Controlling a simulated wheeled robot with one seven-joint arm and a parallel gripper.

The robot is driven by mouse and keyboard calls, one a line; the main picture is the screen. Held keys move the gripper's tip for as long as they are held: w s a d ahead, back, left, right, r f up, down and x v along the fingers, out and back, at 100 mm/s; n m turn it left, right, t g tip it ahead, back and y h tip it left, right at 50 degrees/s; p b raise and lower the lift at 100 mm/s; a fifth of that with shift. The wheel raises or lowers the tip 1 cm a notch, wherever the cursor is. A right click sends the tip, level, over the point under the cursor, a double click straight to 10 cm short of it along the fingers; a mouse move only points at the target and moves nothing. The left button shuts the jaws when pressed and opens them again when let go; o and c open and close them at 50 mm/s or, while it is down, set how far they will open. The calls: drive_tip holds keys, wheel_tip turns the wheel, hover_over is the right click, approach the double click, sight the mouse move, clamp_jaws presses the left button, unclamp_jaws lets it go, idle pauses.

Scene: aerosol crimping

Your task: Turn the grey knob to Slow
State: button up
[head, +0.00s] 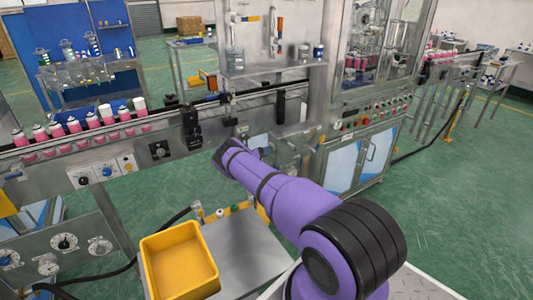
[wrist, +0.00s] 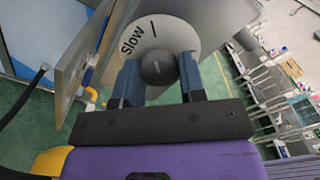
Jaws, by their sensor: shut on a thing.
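In the wrist view the dark grey knob (wrist: 157,66) sits on a pale round dial plate (wrist: 178,34). The black word Slow is printed on the plate, up and left of the knob, and a short black line stands above the knob. My gripper (wrist: 158,76) has one blue-grey finger on each side of the knob and is shut on it. A small light mark shows on the knob's face; which way it points is hard to tell. In the head view my purple arm reaches to the machine front, and the knob and fingertips are hidden there.
A yellow bin (head: 180,262) stands on a grey bench below the arm. A conveyor (head: 70,148) carries several pink-and-white cans at left. A metal panel (wrist: 85,62) stands close to the left of the gripper. A control panel with red buttons (head: 365,120) lies right.

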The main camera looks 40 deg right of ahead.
idle(0.4)
drive_tip(key=o, duration=0.9)
drive_tip(key=shift+a, duration=0.15)
drive_tip(key=v, duration=1)
drive_tip(key=shift+a, duration=0.3)
